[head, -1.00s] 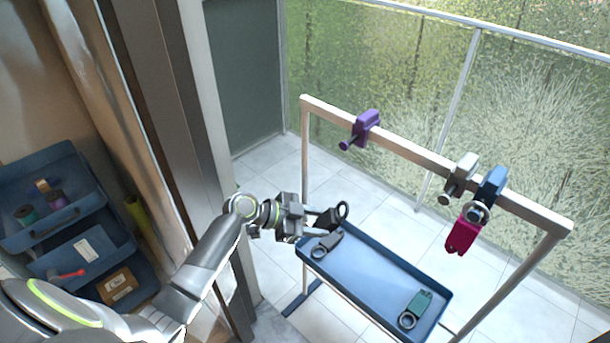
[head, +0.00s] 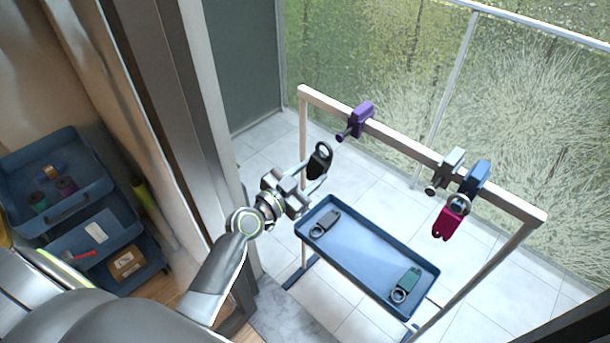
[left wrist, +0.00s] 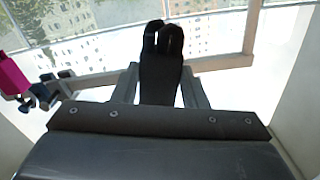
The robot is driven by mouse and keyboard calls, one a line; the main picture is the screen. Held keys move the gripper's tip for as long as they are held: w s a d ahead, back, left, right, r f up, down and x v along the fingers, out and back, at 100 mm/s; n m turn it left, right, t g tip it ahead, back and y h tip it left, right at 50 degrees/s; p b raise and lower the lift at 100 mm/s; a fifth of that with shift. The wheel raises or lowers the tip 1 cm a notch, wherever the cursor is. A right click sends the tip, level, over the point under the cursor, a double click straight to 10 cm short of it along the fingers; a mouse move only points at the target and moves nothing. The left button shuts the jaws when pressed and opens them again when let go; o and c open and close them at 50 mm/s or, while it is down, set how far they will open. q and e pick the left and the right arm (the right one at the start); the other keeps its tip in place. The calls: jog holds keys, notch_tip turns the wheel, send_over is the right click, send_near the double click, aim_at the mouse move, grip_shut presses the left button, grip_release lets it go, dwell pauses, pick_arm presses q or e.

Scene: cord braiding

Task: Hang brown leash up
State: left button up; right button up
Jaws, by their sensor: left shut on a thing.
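My left gripper (head: 315,172) is shut on a very dark, almost black leash (head: 320,160) with a ring at its top; whether it is brown I cannot tell. It holds the leash above the tray's far left end, apart from the rack (head: 405,149). The leash also fills the middle of the left wrist view (left wrist: 160,80). On the rack's rail, a purple hook (head: 361,117) is empty, with its peg a little right of the leash's ring in the head view. A pale grey hook (head: 449,166) is empty. A blue hook (head: 475,176) carries a magenta leash (head: 447,222).
A blue tray (head: 350,262) below the rail holds a grey leash (head: 326,222) and a teal leash (head: 407,281). Blue bins (head: 85,215) with spools are at the left.

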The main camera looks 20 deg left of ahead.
aim_at(313, 171)
pick_arm(q)
jog(key=shift+x, duration=1.55)
jog(key=shift+b+x, duration=0.45)
jog(key=shift+x, duration=1.7)
jog(key=o, duration=0.4)
jog(key=shift+c, duration=0.2)
jog(key=c, duration=0.6)
jog(key=shift+s+r+g+y+p, duration=0.1)
jog(key=shift+g+y+p, duration=0.3)
jog(key=shift+p, duration=1.55)
jog(key=shift+f+b, duration=0.25)
jog(key=shift+b, duration=0.45)
